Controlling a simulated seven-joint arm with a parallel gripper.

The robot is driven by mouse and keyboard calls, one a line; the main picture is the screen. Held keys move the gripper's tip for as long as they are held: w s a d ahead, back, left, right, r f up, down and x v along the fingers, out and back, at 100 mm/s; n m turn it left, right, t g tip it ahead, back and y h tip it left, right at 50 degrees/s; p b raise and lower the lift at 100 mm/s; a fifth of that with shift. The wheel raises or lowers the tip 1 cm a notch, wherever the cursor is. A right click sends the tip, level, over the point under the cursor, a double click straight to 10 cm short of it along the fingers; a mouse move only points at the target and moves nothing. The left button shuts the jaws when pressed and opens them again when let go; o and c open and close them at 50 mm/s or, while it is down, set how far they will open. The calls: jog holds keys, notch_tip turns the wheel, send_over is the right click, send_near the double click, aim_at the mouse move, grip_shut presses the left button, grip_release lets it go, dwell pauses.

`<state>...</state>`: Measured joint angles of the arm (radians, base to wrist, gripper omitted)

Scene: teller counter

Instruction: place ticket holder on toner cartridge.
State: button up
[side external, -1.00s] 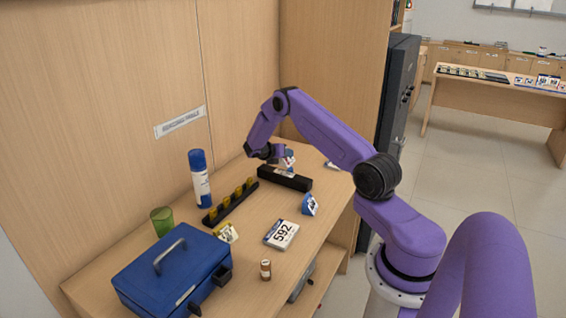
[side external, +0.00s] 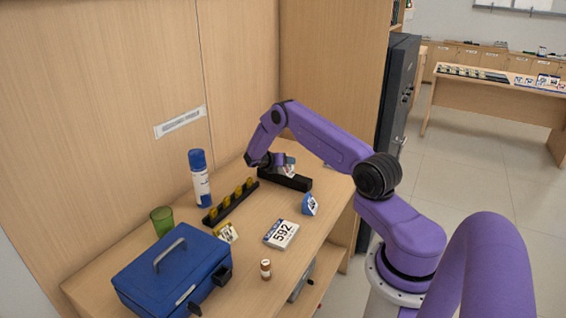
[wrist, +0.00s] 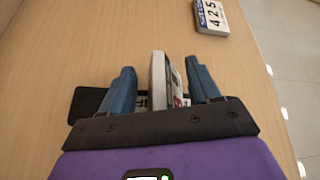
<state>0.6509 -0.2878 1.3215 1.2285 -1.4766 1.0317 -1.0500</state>
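The toner cartridge (side external: 299,184) is a long black box near the back of the counter; one end shows at the left in the wrist view (wrist: 86,103). The ticket holder (wrist: 158,78) is a pale, thin upright piece with dark and red print, between the fingers of my gripper (wrist: 165,85). My gripper (side external: 283,163) is low over the cartridge. The two blue fingers stand apart, with a visible gap on the left of the holder. The holder's lower part is hidden, so I cannot tell whether it touches the cartridge.
A black rack with yellow pieces (side external: 230,203), a blue canister (side external: 200,180), a green cup (side external: 162,221) and a blue cash box (side external: 172,270) stand left. A 592 block (side external: 281,234), a blue stand (side external: 309,204) and a small bottle (side external: 265,269) are nearer. A 425 block (wrist: 211,17) lies apart.

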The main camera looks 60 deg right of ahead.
jog(key=shift+a+r, duration=0.15)
jog(key=shift+r, duration=0.05)
jog(key=a+r+m+t+y, duration=0.1)
jog(key=a+r, duration=0.5)
jog(key=a, duration=0.6)
jog(key=a+r+m+t+y, duration=0.15)
jog(key=a+r, duration=0.45)
jog(key=a, duration=0.7)
jog(key=s+a+r+m+y, duration=0.2)
jog(key=s+a+r+y, duration=0.15)
jog(key=s+a, duration=0.55)
jog(key=s+a+r+m+y, duration=0.1)
jog(key=s+a, duration=0.3)
jog(key=s, duration=0.4)
jog(key=s+a+r+m+y, duration=0.1)
jog(key=s+a+r+y, duration=0.1)
jog(key=s, duration=0.7)
jog(key=s+a+r+m+g+y, duration=0.1)
jog(key=s+a+m+y, duration=0.1)
jog(key=s+a, duration=0.4)
jog(key=s+y, duration=0.1)
jog(key=s, duration=0.2)
jog(key=shift+s+a+r+y, duration=0.25)
jog(key=shift+a+r+y, duration=0.15)
